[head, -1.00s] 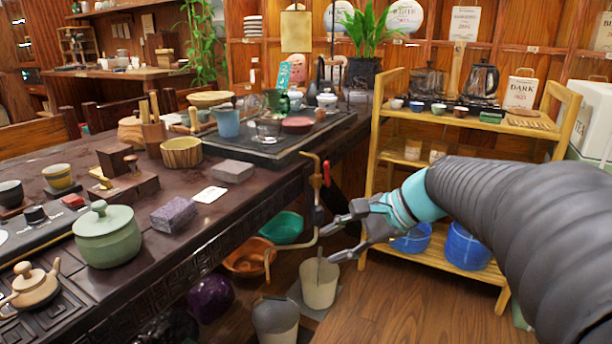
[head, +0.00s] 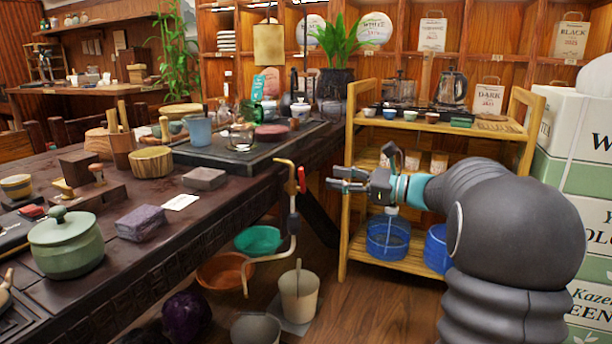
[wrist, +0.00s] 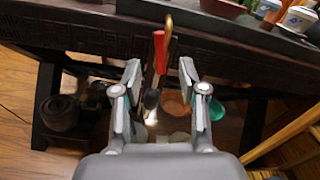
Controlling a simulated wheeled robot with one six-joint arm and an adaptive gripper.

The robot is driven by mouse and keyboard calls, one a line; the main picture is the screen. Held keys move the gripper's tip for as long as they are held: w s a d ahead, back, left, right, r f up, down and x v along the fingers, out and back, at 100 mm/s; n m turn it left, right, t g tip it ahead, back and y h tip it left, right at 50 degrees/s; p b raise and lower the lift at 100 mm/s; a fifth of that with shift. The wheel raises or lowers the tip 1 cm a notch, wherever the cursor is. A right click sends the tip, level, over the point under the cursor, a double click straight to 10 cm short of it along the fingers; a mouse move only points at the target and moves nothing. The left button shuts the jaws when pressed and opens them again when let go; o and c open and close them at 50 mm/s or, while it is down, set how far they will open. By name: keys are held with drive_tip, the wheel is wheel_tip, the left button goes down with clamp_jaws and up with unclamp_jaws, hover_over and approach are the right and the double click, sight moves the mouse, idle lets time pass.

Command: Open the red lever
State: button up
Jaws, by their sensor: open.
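The red lever (head: 301,179) sits near the top of a bent brass pipe (head: 293,225) at the table's right edge. In the head view it stands upright, just left of my gripper (head: 331,180). My gripper is open and empty, its fingers pointing left at the lever with a small gap. In the wrist view the red lever (wrist: 159,52) appears ahead, between and beyond the two open fingers of my gripper (wrist: 159,84). I see no contact with it.
The dark table (head: 225,215) fills the left, crowded with tea ware. A wooden shelf (head: 440,127) stands behind my arm. A cream bucket (head: 299,296) and bowls stand on the floor below the pipe. Stacked boxes (head: 585,170) are at the right.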

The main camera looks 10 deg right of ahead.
sight(303, 172)
drive_tip(key=x, duration=0.8)
drive_tip(key=shift+w+a+b, duration=0.25)
drive_tip(key=shift+a+b, duration=0.05)
clamp_jaws()
